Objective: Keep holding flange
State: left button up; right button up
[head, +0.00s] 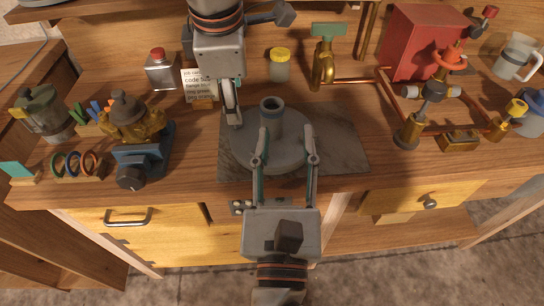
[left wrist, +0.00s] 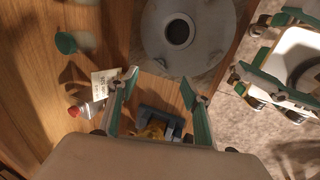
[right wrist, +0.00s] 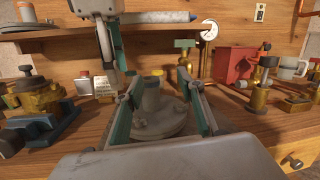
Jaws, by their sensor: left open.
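The flange (head: 290,150) is a grey round disc with an upright neck, resting on a stone slab on the bench. It also shows in the left wrist view (left wrist: 215,35) and the right wrist view (right wrist: 165,122). My right gripper (head: 286,147) is open at the flange's front side. Its fingers (right wrist: 158,80) point toward the neck, with visible space beside it; I see no clear grip on the flange. My left gripper (head: 234,112) hangs left of the neck. In the left wrist view its fingers (left wrist: 157,77) are open and empty.
A blue vise (head: 144,165) with a brass part stands left. A red-capped bottle (head: 160,72), a note card (head: 198,88) and a yellow-lidded jar (head: 279,68) stand behind. Copper piping and a red box (head: 415,42) fill the right. The slab's right part (head: 343,148) is clear.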

aim_at(272, 118)
jog(key=shift+m+g+y, duration=0.6)
jog(key=shift+m+g, duration=0.1)
jog(key=shift+g, duration=0.1)
jog(key=w+f, duration=0.1)
jog(key=w, duration=0.3)
jog(key=w+f, duration=0.1)
jog(key=w, duration=0.2)
jog(key=w+a+f, duration=0.1)
jog(key=w, duration=0.3)
jog(key=shift+w+a+f, duration=0.1)
jog(key=shift+w+f, duration=0.1)
jog(key=shift+w, duration=0.15)
